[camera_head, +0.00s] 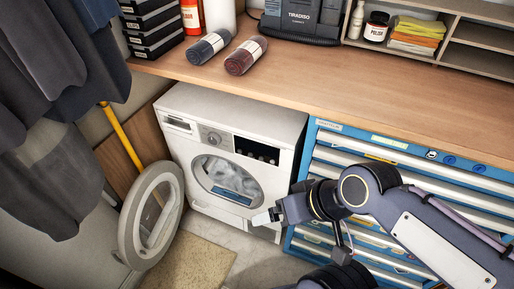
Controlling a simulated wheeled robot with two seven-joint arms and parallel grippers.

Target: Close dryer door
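The white dryer (283,180) stands under the wooden counter, with clothes visible inside its round opening. Its round door (131,222) hangs wide open to the left of the dryer, with a grey rim and a see-through middle. My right gripper (266,217) reaches in from the right, in front of the dryer's lower right part. It is apart from the door, well to its right. Its light fingertips are small and seen from the side, so I cannot tell whether they are open. My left gripper is out of view.
A blue tool chest (303,160) with several drawers stands right of the dryer, partly behind my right arm. A yellow pole (122,134) and dark hanging clothes (55,60) are at left. A beige mat (200,262) lies on the floor between door and gripper.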

